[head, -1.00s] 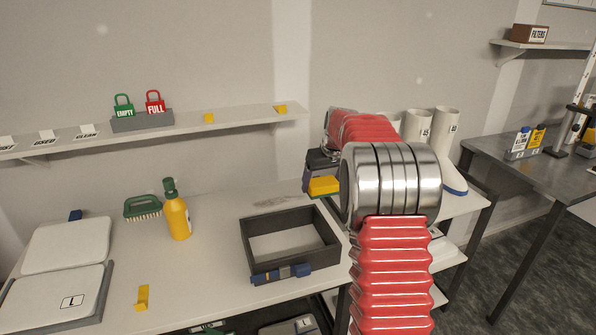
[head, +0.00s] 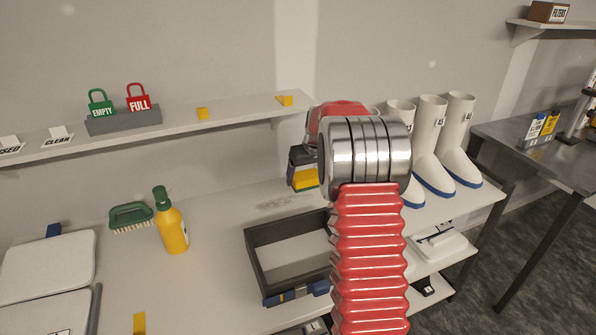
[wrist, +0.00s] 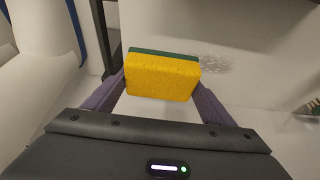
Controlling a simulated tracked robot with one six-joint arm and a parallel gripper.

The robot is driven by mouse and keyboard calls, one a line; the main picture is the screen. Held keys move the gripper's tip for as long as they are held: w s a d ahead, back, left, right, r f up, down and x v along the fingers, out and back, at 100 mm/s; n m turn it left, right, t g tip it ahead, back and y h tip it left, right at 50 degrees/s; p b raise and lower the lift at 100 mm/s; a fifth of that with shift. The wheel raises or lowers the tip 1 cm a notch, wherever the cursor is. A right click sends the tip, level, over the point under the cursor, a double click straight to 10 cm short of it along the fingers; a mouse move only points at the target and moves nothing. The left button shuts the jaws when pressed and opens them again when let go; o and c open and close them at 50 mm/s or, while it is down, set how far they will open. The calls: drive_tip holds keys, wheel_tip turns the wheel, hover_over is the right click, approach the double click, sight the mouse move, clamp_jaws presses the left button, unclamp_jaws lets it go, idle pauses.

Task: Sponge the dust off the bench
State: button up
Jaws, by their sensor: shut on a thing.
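A yellow sponge with a dark green back (wrist: 163,77) is held between the two fingers of my gripper (wrist: 160,88) in the wrist view. In the head view the sponge (head: 305,180) shows low at the front of my gripper (head: 302,160), partly hidden by my arm. A grey dust patch (head: 283,202) lies on the white bench (head: 215,285), behind the dark tray and just left of the sponge. The patch also shows in the wrist view (wrist: 217,64), right of the sponge. I cannot tell whether the sponge touches the bench.
A dark open-topped tray (head: 258,265) stands in front of the dust. White boots (head: 460,150) stand right of my arm. A shelf (head: 215,120) with padlocks (head: 139,98) runs above.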

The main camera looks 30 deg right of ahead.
drive_tip(key=shift+d+f, duration=0.1)
drive_tip(key=shift+d, duration=0.15)
drive_tip(key=shift+w, duration=0.1)
drive_tip(key=shift+a, duration=0.15)
